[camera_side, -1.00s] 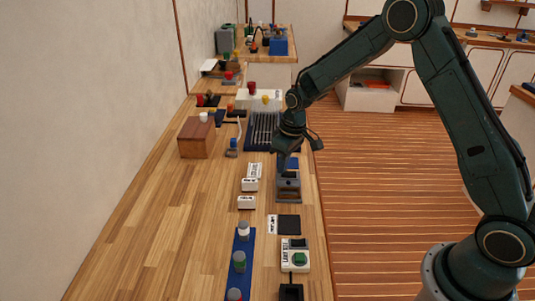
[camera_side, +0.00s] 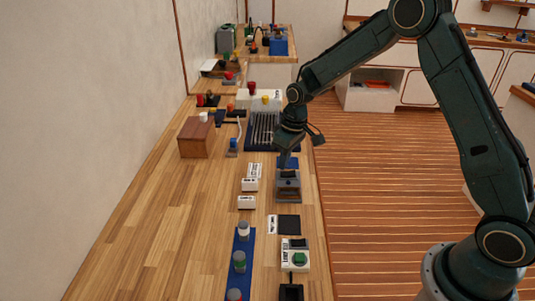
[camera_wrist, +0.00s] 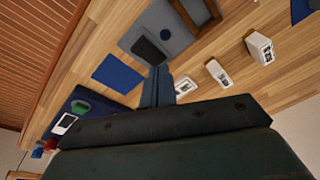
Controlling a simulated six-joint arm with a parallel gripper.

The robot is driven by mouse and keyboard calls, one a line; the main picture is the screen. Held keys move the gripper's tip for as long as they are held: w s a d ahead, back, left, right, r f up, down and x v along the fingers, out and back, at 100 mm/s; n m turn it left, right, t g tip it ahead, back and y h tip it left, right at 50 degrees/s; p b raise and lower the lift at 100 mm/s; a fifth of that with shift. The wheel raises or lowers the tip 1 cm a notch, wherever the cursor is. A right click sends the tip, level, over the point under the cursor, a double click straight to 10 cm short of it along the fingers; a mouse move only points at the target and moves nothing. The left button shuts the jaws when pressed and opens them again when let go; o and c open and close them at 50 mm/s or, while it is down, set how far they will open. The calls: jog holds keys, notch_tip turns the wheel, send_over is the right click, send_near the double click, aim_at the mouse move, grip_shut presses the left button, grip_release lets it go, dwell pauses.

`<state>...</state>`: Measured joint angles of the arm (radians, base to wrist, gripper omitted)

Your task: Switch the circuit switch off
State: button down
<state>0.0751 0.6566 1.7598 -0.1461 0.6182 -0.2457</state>
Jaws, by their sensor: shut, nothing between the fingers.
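A grey switch box (camera_side: 288,187) stands near the right edge of the workbench, with a dark part on its top. It looks like the circuit switch. In the wrist view a grey base (camera_wrist: 178,38) carries a dark square plate and a raised dark and brown part. The lever's position cannot be made out. My gripper (camera_side: 284,164) points down just above and behind the box in the side view. Its closed fingers (camera_wrist: 157,85) show in the wrist view, empty, close to the base. Contact with the box cannot be told.
White labelled blocks (camera_side: 250,185) stand left of the box. A dark square plate (camera_side: 289,225) and a white box with a green button (camera_side: 299,258) lie nearer the camera. A blue strip with knobs (camera_side: 241,262) lies left. A ribbed dark tray (camera_side: 263,133) lies behind.

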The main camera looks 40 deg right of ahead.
aim_at(287, 173)
jog(key=shift+s+d+r, duration=0.15)
jog(key=shift+r, duration=1.2)
jog(key=shift+s+d+r, duration=0.1)
jog(key=shift+d+r, duration=0.05)
jog(key=shift+r, duration=1.15)
jog(key=s+a+r+m+t, duration=0.1)
jog(key=s+r+t, duration=0.1)
jog(key=s+r, duration=1.25)
jog(key=s+r+m+t+h, duration=0.1)
jog(key=s+r+m+t, duration=0.1)
jog(key=s, duration=1.5)
jog(key=shift+r, duration=0.3)
